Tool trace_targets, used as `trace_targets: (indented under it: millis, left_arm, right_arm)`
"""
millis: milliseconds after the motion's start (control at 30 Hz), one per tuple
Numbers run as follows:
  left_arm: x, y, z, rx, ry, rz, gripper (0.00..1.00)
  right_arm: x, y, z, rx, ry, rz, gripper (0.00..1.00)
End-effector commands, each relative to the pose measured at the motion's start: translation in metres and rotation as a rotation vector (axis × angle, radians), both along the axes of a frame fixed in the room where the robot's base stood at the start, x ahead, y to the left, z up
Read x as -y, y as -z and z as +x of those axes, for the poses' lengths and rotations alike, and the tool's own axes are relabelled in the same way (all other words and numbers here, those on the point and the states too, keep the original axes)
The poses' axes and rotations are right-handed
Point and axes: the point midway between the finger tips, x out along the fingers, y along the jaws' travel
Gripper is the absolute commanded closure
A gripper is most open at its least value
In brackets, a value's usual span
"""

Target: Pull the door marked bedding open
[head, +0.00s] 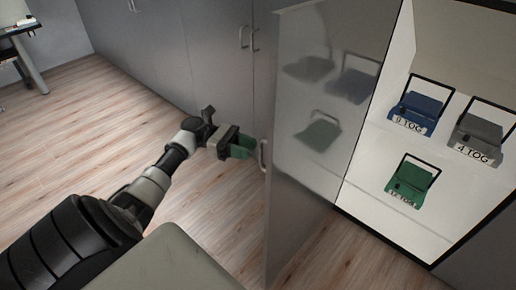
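A grey cupboard door (318,125) stands swung wide open, its glossy inner face reflecting the things inside. No bedding marking is readable on it from here. Its bar handle (263,155) is at the door's left edge. My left gripper (246,148) reaches in from the left with green finger pads. The pads look parted, just left of the handle and seemingly not around it. My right gripper is not in view.
The open cupboard (365,160) holds a blue bag (419,108), a grey bag (480,133) and a green bag (412,180) with TOG labels. Closed grey doors (165,45) line the back. Wooden floor (85,130) is clear at left; a desk leg (30,65) stands far left.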

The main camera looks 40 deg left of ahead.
Motion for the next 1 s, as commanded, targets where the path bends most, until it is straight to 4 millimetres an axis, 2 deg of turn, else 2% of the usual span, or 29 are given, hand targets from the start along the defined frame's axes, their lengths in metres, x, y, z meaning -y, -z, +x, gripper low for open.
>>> trace_targets:
  millis: [100, 333, 500, 1000]
  left_arm:
    - [-0.025, 0.003, -0.007, -0.002, -0.003, 0.003, 0.65]
    - [-0.055, 0.002, -0.017, -0.002, -0.001, 0.001, 0.65]
    - [-0.061, 0.001, -0.019, -0.002, 0.0, 0.0, 0.65]
    - [-0.06, 0.001, -0.019, -0.002, 0.001, 0.0, 0.65]
  right_arm:
    - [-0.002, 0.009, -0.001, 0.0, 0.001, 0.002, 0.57]
    - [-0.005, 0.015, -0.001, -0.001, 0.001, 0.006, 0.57]
    - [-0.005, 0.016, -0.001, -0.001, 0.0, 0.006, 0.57]
    - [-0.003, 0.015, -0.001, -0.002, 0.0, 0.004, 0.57]
